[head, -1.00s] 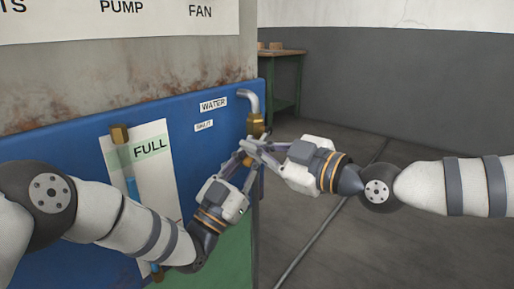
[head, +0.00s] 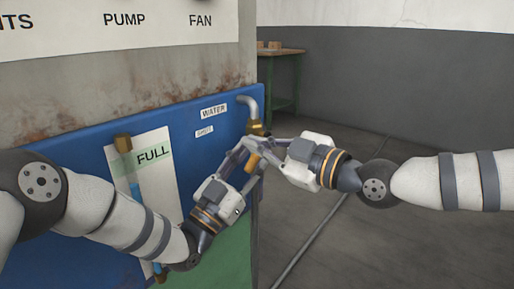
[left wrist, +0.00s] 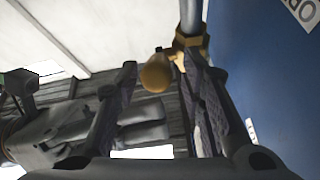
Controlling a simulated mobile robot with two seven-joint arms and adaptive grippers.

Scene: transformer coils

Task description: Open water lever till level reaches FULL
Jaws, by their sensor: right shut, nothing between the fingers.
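The brass water valve (head: 256,128) sits on a bent grey pipe beside the WATER label (head: 214,111) and the SHUT label (head: 205,131). Its brass lever knob (head: 252,162) shows below it among my gripper fingers. In the left wrist view the knob (left wrist: 156,75) lies between the fingers of my left gripper (left wrist: 160,95), which is open, with gaps visible. My right gripper (head: 262,145) is shut and empty, its tips close to the valve and my left fingers. The level gauge tube (head: 136,188) holds blue water below the green FULL band (head: 152,155); my left arm partly hides it.
The blue tank front (head: 80,150) fills the left, below a rusty grey wall and a sign with PUMP and FAN. A green table (head: 284,72) with small boxes stands behind. The grey floor at right is clear.

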